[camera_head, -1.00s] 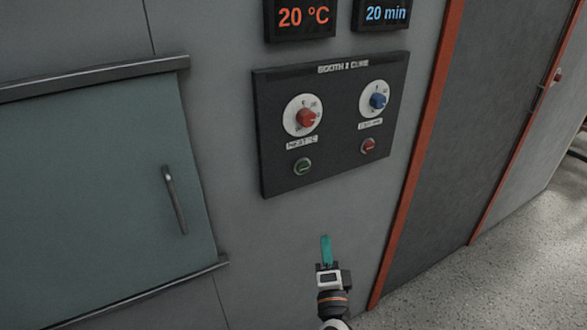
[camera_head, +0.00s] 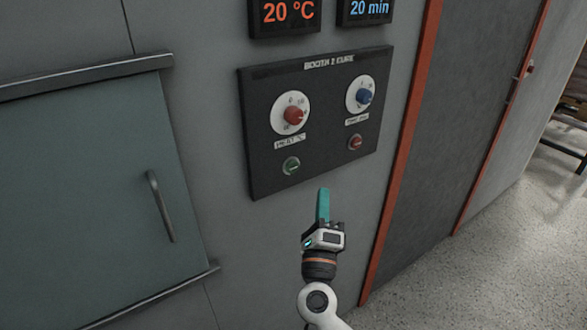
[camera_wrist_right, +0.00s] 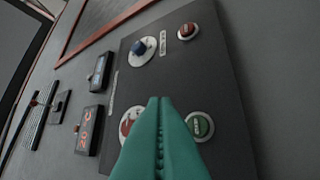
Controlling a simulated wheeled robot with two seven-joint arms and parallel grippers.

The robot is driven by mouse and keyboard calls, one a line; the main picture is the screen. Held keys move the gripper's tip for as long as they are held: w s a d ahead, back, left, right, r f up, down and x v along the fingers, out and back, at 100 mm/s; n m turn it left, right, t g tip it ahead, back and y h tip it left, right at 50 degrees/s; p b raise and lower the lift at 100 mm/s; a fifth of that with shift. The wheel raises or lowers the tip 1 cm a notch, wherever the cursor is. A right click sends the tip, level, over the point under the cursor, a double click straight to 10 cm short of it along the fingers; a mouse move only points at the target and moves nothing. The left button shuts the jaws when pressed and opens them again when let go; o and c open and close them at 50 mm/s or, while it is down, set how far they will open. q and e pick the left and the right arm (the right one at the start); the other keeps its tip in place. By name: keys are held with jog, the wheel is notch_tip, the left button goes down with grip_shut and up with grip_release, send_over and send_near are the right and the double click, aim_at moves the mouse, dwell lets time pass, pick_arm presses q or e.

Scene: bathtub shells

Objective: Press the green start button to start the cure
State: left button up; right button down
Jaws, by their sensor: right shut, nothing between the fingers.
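The green start button (camera_head: 291,166) sits at the lower left of the black control panel (camera_head: 262,182), under the red heat knob (camera_head: 295,115). It also shows in the right wrist view (camera_wrist_right: 200,126), just right of the fingertips. My right gripper (camera_head: 324,192) is shut and empty, its teal fingers pointing up. In the head view it is below and right of the green button, by the panel's lower edge. In the right wrist view its fingers (camera_wrist_right: 160,102) partly cover the red knob. I see no contact with the button. My left gripper is in neither view.
A red button (camera_head: 355,142) and a blue knob (camera_head: 365,97) sit on the panel's right side. Displays above read 20 °C (camera_head: 284,13) and 20 min (camera_head: 370,8). A hatch with a handle (camera_head: 160,206) is at left. An orange-edged door (camera_head: 455,110) is at right.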

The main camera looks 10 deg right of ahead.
jog(key=b, duration=0.2)
send_near(298, 164)
notch_tip(298, 164, up, 2)
jog(key=w+d, duration=0.3)
jog(key=shift+w+a+r, duration=0.25)
jog(key=shift+w+r, duration=0.05)
jog(key=shift+w, duration=0.2)
jog(key=shift+w, duration=0.1)
dwell(1.3)
jog(key=shift+w+a, duration=0.15)
jog(key=shift+w, duration=0.15)
jog(key=shift+w+a+b, duration=0.15)
jog(key=shift+w+b, duration=0.2)
dwell(0.6)
dwell(0.3)
jog(key=shift+s+d+p, duration=0.3)
jog(key=shift+s+p, duration=0.15)
jog(key=shift+s, duration=0.35)
